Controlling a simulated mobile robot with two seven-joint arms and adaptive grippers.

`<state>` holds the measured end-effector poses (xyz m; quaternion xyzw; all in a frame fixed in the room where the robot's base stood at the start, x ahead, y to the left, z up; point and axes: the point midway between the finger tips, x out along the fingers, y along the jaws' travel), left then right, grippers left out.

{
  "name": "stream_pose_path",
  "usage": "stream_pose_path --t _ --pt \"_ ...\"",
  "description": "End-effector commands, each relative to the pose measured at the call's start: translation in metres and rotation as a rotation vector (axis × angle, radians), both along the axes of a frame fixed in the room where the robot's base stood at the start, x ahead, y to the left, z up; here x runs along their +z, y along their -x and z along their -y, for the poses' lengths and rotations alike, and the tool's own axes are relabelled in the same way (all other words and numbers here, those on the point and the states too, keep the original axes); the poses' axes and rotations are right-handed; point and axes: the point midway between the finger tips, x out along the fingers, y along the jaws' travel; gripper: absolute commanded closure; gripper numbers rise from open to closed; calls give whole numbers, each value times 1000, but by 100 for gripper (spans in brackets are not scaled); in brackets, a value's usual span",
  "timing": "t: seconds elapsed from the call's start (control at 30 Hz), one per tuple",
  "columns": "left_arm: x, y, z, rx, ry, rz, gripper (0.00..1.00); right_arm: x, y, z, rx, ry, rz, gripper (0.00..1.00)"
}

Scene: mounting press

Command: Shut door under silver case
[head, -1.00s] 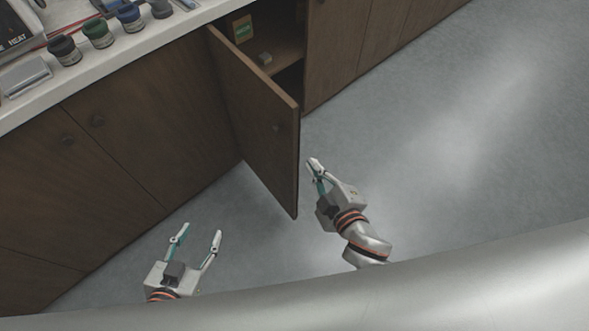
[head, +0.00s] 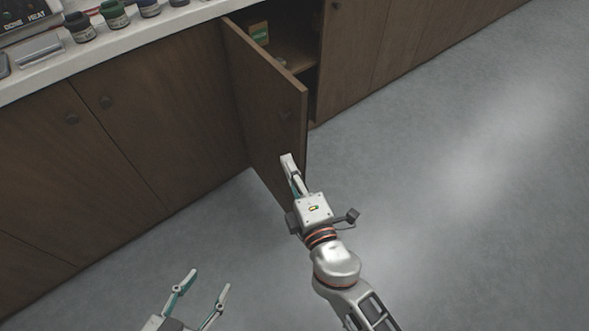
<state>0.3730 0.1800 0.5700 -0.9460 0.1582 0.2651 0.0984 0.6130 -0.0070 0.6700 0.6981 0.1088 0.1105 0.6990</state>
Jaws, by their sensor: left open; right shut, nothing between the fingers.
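The brown cabinet door (head: 262,105) stands open, swung out from the cabinet below the counter, with a dark round knob on its face. My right gripper (head: 287,160) is shut and empty. Its fingertips overlap the door's lower outer part in the picture; I cannot tell whether they touch it. My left gripper (head: 208,285) is open and empty, low in the view over the floor, apart from the door. The silver case (head: 40,50) appears to be the grey metal thing on the counter at the upper left.
The open compartment holds a green and tan box (head: 259,33) on its shelf (head: 292,52). Several jars (head: 80,27) stand on the white counter (head: 130,38). Closed cabinet doors (head: 112,125) are at the left. The grey floor (head: 450,150) at the right is clear.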

Motion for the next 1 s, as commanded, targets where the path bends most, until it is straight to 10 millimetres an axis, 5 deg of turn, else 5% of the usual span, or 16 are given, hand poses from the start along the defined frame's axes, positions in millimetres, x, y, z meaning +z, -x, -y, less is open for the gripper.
stream_pose_path --t 0.33,0.6,1.0 --pt "-3 2 -2 -1 -9 -8 53 0 -66 -21 0 0 -1 100" --pt "-2 2 -7 -1 -27 -9 53 1 -80 10 0 1 0 100" --pt "-11 10 -11 1 -36 -31 53 -1 -82 15 0 -1 -3 100"
